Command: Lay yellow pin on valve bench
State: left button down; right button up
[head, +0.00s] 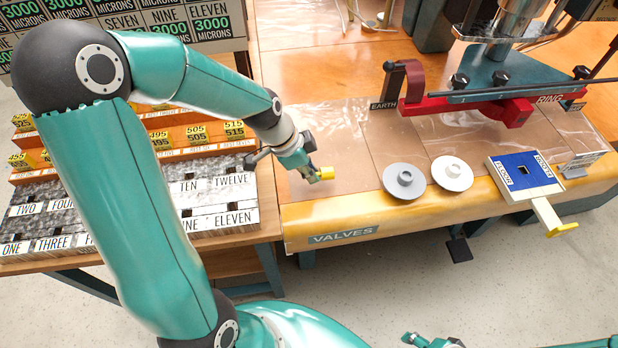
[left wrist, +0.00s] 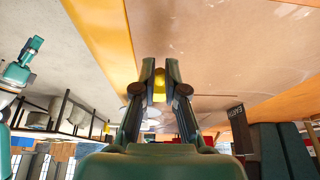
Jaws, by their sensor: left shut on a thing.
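My left gripper (head: 316,175) is shut on the yellow pin (head: 326,172) at the left end of the valve bench (head: 345,214), behind its VALVES label. The pin lies over the clear brown top, near the padded yellow front edge. In the left wrist view the yellow pin (left wrist: 159,85) shows between the two dark fingers of the left gripper (left wrist: 160,75). Whether the pin touches the bench top is not clear. My right gripper (head: 435,341) is partly in view at the bottom edge, away from the bench; its opening cannot be made out.
Two grey flanged discs (head: 404,180) (head: 452,173) stand to the right. A blue and white panel (head: 523,174) lies farther right. A red clamp bar (head: 470,102) labelled EARTH and RING spans behind them. A numbered rack (head: 218,198) borders the bench on the left.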

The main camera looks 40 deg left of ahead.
aim_at(315, 186)
pick_arm(q)
jog(key=shift+f, duration=1.6)
jog(key=shift+f+b, duration=0.15)
jog(key=shift+b, duration=0.15)
jog(key=c, duration=1.2)
grip_release()
jog(key=shift+r, duration=0.2)
jog(key=v, duration=1.2)
jog(key=shift+p, duration=0.35)
